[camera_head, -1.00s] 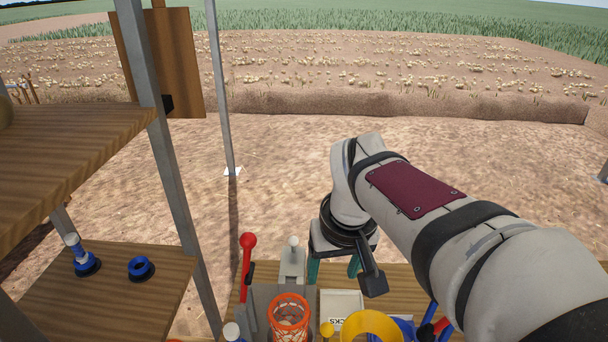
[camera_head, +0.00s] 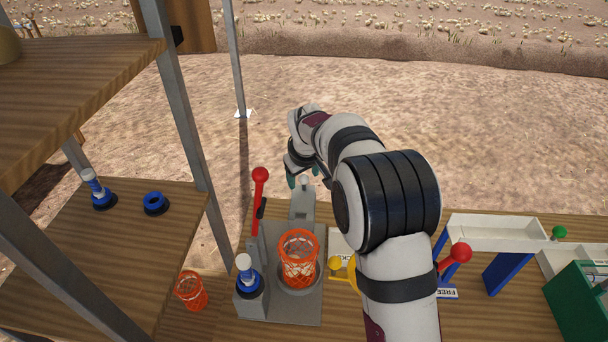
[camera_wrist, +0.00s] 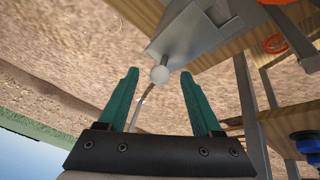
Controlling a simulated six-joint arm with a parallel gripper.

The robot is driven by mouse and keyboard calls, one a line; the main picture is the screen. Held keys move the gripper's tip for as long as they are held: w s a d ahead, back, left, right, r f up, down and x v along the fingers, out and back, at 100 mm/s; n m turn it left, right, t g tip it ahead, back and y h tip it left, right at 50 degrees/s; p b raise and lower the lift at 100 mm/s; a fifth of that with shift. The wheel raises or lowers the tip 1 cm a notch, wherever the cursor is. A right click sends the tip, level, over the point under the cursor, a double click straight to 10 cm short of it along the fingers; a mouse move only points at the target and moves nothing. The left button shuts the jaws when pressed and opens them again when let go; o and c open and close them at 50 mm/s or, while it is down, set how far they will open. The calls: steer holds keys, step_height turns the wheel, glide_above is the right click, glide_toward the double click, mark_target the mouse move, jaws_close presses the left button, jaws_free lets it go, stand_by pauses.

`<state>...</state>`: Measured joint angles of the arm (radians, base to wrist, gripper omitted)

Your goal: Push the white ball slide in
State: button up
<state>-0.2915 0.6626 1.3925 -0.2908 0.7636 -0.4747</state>
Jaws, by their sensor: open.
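The white ball (camera_head: 304,181) is a small knob at the far end of a grey slide (camera_head: 302,205) on the table. In the wrist view the white ball (camera_wrist: 159,74) appears between the tips of my gripper (camera_wrist: 160,88), in front of the grey slide body (camera_wrist: 190,38). My gripper (camera_head: 303,174) is open and empty, with its two teal fingers at the far end of the slide. In the head view it is close behind the ball; I cannot tell whether it touches.
An orange basket (camera_head: 298,258) sits on the grey base near the slide. A red-knobbed lever (camera_head: 260,176) stands left of it, and a blue-and-white knob (camera_head: 246,272) in front. A second orange basket (camera_head: 190,290) and wooden shelves (camera_head: 120,235) are at left.

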mark_target(301, 199)
steer(key=shift+w+f, duration=0.15)
steer(key=shift+f, duration=0.15)
jaws_close()
steer(key=shift+s, duration=2.65)
jaws_free()
steer(key=shift+r, duration=0.15)
